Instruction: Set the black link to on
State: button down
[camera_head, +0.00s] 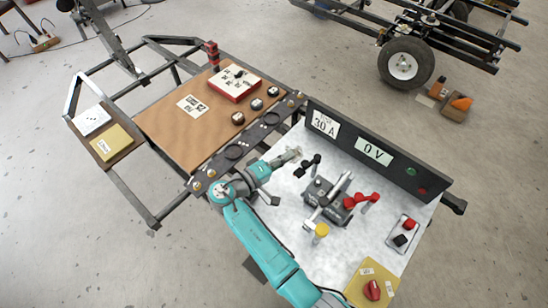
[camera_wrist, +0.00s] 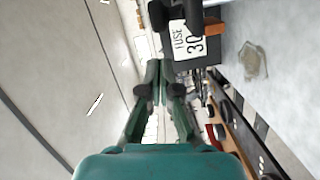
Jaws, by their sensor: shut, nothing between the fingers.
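A black piece with two blocky ends (camera_head: 308,166), which looks like the black link, is on the white bench top, left of a dark grey unit (camera_head: 325,196). I cannot tell its setting. A similar red piece (camera_head: 360,200) is right of that unit. My gripper (camera_head: 295,154) is close beside the black piece, at its upper left, shut and empty. I cannot tell if they touch. In the wrist view my gripper's fingers (camera_wrist: 160,75) are together, with a dark upright part and the fuse label (camera_wrist: 186,38) beyond them.
A dark back panel (camera_head: 340,138) carries a "0 V" display (camera_head: 373,151) and a "30 A" fuse label. A brown board (camera_head: 165,130) lies left.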

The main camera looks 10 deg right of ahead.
aim_at(304, 166)
jog(key=shift+s+d+f, duration=0.15)
jog(key=shift+s+d, duration=0.55)
jog(key=shift+s, duration=0.15)
jog(key=shift+s+d+n+t+y, duration=0.25)
jog(key=shift+s+n+t+y, duration=0.25)
jog(key=shift+s+n+t, duration=0.3)
jog(key=shift+s+d, duration=0.4)
jog(key=shift+s, duration=0.45)
